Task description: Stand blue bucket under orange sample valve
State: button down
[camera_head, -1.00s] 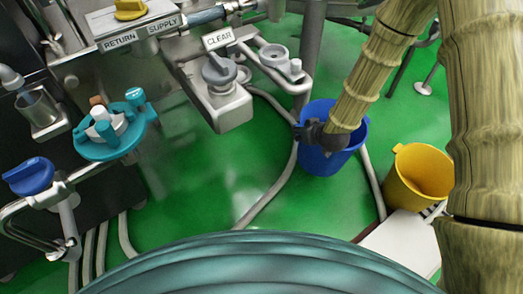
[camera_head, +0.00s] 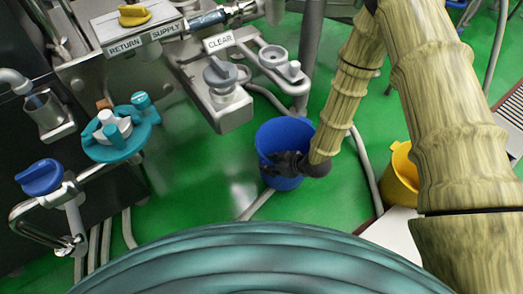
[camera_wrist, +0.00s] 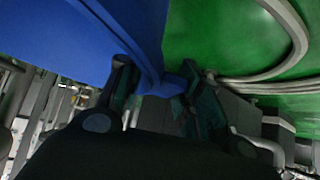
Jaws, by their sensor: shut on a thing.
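The blue bucket (camera_head: 284,133) is upright or nearly so, right of the middle in the head view, over the green floor. My gripper (camera_head: 283,165) is shut on its near side at the rim. In the wrist view the bucket's blue wall (camera_wrist: 70,35) fills the upper left, and a blue part lies between my gripper's fingers (camera_wrist: 160,85). I cannot tell how high the bucket hangs. A small orange-brown part (camera_head: 103,103) shows behind the teal valve (camera_head: 118,132) at left. I cannot tell whether it is the orange sample valve.
A blue-handled valve (camera_head: 40,178) sits at far left. The CLEAR fitting (camera_head: 222,90) juts out left of the bucket. A yellow bucket (camera_head: 401,172) is partly behind my arm. Hoses (camera_head: 365,165) cross the floor. Green floor (camera_head: 195,165) lies open left of the bucket.

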jog(key=s+a+b, duration=0.2)
jog(key=s+a, duration=0.2)
jog(key=a, duration=0.3)
jog(key=w+f+b, duration=0.2)
jog(key=w+b, duration=0.2)
jog(key=w, duration=0.4)
jog(key=w+a+f+b, duration=0.1)
jog(key=w+f+b, duration=0.2)
jog(key=w, duration=0.4)
jog(key=shift+w+a+n+b, duration=0.3)
jog(key=shift+w+b, duration=0.05)
jog(key=shift+b, duration=0.35)
jog(key=c, duration=1)
grip_release()
jog(key=shift+f, duration=0.1)
jog(key=shift+o, duration=0.2)
